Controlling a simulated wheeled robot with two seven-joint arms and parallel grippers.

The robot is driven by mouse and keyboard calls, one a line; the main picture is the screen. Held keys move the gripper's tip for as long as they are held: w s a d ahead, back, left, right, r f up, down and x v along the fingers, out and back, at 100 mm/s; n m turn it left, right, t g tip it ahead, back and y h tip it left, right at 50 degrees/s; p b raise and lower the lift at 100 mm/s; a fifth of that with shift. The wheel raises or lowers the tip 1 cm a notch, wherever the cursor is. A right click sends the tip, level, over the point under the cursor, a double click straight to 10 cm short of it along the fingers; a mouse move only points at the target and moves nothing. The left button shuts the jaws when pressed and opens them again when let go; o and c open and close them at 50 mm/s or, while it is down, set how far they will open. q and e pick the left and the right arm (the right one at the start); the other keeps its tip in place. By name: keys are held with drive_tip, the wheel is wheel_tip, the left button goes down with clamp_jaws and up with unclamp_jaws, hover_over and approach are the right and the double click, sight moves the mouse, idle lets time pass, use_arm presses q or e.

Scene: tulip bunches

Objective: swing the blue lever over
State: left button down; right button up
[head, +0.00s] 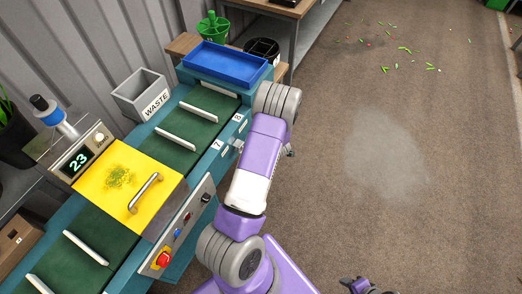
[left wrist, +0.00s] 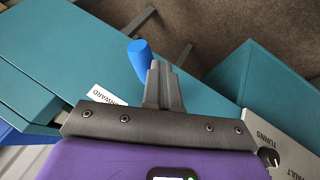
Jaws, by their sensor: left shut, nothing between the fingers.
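The blue lever (left wrist: 141,60) shows in the left wrist view as a rounded blue handle beside a teal machine side. My left gripper (left wrist: 160,78) is shut and empty, its fingertips close to the right of the lever's handle; I cannot tell whether they touch. The lever's lower end is hidden behind the fingers. A white label reading "FORWARD" (left wrist: 106,95) lies partly covered to the left of the fingers. In the head view my left arm hides the lever and the gripper. Part of my right gripper (head: 366,286) shows at the bottom edge, its jaws unclear.
The teal conveyor (head: 228,160) with green belt runs beside my arm. It carries a yellow cover (head: 98,190), a control panel with a red button (head: 163,259) and a blue tray (head: 225,62). A grey waste bin (head: 142,95) stands behind.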

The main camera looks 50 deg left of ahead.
use_arm(q)
drive_tip(key=s+d+f+p+v, duration=0.1)
drive_tip(key=d+p+v, duration=0.1)
drive_tip(key=v, duration=1)
drive_tip(key=shift+p, duration=0.8)
drive_tip(key=shift+d, duration=0.1)
drive_tip(key=s+d+f+m+t+h, duration=0.1)
drive_tip(key=d+f+m+h, duration=0.5)
drive_tip(key=d+m, duration=0.6)
drive_tip(key=s+d+f+m+h, duration=0.1)
drive_tip(key=s+d+m, duration=0.3)
drive_tip(key=d, duration=0.4)
drive_tip(key=s+d+f+m+g+h, duration=0.1)
drive_tip(key=s+d+m+h, duration=0.2)
drive_tip(key=d+m, duration=0.3)
drive_tip(key=s+d, duration=0.1)
drive_tip(key=d, duration=0.2)
drive_tip(key=shift+d+f+g+h, duration=0.25)
drive_tip(key=shift+f+g+h, duration=0.05)
drive_tip(key=shift+h, duration=0.1)
drive_tip(key=shift+s+a, duration=0.1)
